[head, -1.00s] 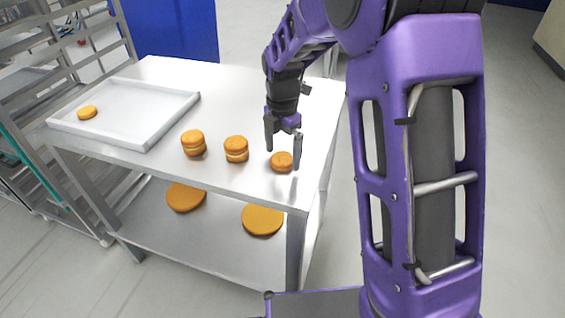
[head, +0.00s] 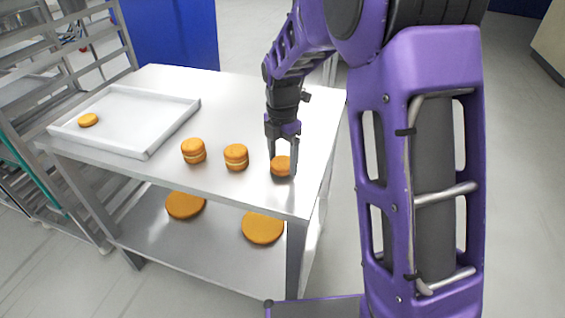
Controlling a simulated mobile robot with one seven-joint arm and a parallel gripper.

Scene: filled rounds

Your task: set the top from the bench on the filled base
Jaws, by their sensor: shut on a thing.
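The top, a golden-brown round (head: 281,169), is at the bench's front right. My gripper (head: 283,170) points down over it and is shut on it, one finger on each side. I cannot tell whether the round still touches the bench (head: 240,105) or is just clear of it. A single low round (head: 88,120) lies in the white tray (head: 150,151) at the left. It may be the filled base, but it is too small for me to see any filling on it.
Two stacked rounds with pale filling, one (head: 193,151) nearer the tray and one (head: 236,157) closer to my gripper, stand between them. Two large orange discs (head: 185,204) (head: 263,228) lie on the lower shelf. A rack (head: 50,60) stands at the left. The bench's back is clear.

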